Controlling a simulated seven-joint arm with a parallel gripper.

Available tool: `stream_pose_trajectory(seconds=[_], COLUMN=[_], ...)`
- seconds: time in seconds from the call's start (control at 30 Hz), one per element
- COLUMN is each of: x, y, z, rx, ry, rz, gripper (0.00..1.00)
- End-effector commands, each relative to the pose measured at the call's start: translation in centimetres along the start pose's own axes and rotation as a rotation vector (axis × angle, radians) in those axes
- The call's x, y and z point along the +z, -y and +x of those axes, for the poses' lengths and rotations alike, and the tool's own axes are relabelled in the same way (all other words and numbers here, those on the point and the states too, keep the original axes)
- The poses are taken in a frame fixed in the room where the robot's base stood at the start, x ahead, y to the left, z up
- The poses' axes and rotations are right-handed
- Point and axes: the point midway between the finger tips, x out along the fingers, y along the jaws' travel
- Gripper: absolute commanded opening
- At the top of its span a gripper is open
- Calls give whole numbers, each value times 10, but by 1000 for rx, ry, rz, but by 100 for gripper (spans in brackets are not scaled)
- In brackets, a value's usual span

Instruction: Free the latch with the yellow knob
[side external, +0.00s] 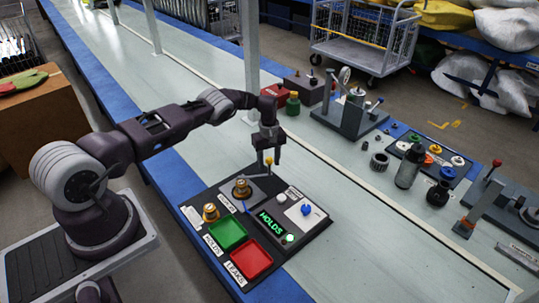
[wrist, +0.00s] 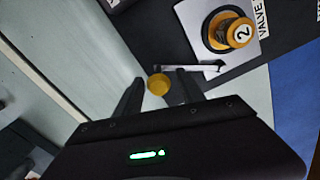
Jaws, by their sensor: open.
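The yellow knob (side external: 268,160) stands on the latch at the back corner of the dark panel. In the wrist view the knob (wrist: 158,84) shows round between my two fingers. The latch's pale metal bar (wrist: 205,67) runs from near the knob toward the valve plate. The brass valve (side external: 241,188) sits beside the latch on a grey plate; its cap (wrist: 241,33) is marked 2. My gripper (side external: 267,154) points down over the knob, open, with a finger on either side. I cannot tell whether either finger touches the knob.
The panel holds a green tray (side external: 227,233), a red tray (side external: 251,260), a lit HOLDS display (side external: 270,222), a blue knob (side external: 306,209) and another brass valve (side external: 210,212). Tools and a dark bottle (side external: 408,168) stand farther right.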

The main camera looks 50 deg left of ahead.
Motion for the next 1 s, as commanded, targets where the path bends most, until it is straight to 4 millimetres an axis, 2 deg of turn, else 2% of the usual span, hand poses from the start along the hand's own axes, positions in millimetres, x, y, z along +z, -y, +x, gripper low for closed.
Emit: stream_pose_trajectory(seconds=[0.2,0.3,0.4,0.7,0.77,0.87,0.93,1.0], x=[4,3,3,3,3,7,20,42], y=[-2,-1,-1,-1,-5,-17,-22,-18], z=[-35,-46,-53,-54,-66,-125,-190,-257], rx=[4,2,2,2,10,46,85,126], ry=[4,3,3,3,-2,-19,-35,-50], rz=[11,11,11,11,18,65,130,212], gripper=[46,46,46,46,46,46,46,46])
